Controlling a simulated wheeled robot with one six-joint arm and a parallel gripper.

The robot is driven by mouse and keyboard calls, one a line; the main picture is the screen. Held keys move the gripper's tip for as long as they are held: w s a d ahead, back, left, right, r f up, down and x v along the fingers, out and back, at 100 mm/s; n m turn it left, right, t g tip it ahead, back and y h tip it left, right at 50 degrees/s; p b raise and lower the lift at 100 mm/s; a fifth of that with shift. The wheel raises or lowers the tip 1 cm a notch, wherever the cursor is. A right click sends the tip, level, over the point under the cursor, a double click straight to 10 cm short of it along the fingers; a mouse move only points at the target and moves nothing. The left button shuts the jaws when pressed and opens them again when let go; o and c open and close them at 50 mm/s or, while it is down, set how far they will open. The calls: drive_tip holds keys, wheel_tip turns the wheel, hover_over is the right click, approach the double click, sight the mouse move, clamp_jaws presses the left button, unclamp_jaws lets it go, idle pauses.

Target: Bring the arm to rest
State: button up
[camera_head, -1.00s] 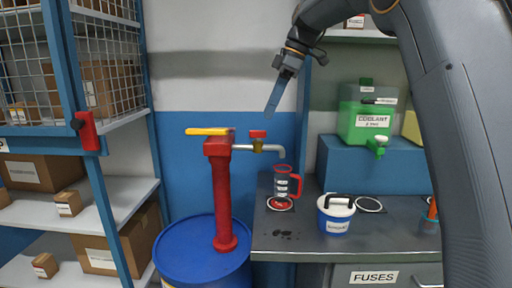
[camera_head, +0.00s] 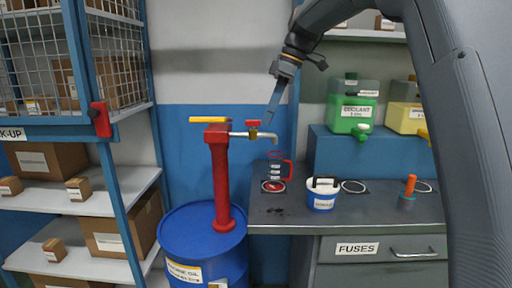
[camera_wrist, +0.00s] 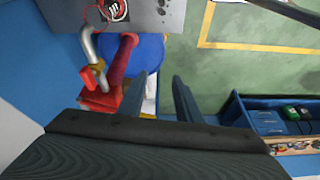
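My gripper (camera_head: 272,108) is raised in front of the back wall, above the red pump's spout in the head view. Its fingers point down and slightly left. In the wrist view my gripper's two fingers (camera_wrist: 163,97) stand apart with nothing between them. The red hand pump (camera_head: 221,180), with a yellow handle (camera_head: 210,120) and a metal spout (camera_head: 262,135), stands on a blue drum (camera_head: 202,246). The pump and spout also show in the wrist view, left of the fingers.
A white-and-blue tub (camera_head: 322,194) and an orange-handled tool (camera_head: 409,188) stand farther right. Shelves with boxes (camera_head: 90,210) are at left. Green floor (camera_wrist: 205,75) is open.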

drive_tip(key=s+d+f+m+h, duration=0.1)
drive_tip(key=s+d+f+m, duration=0.45)
drive_tip(key=f, duration=0.35)
drive_tip(key=s+d+f+m+h, duration=0.2)
drive_tip(key=s+d+f+m, duration=0.2)
drive_tip(key=s+f, duration=0.4)
drive_tip(key=s+d+f+m, duration=0.3)
drive_tip(key=s+f, duration=0.3)
drive_tip(key=s, duration=0.3)
drive_tip(key=s+d+f+m+h, duration=0.1)
drive_tip(key=s+d+f+m, duration=0.1)
drive_tip(key=s+f, duration=0.4)
drive_tip(key=s+m, duration=0.1)
drive_tip(key=s, duration=0.2)
drive_tip(key=shift+d+f+m, duration=0.35)
drive_tip(key=shift+d+f, duration=0.05)
drive_tip(key=shift+w+d, duration=0.1)
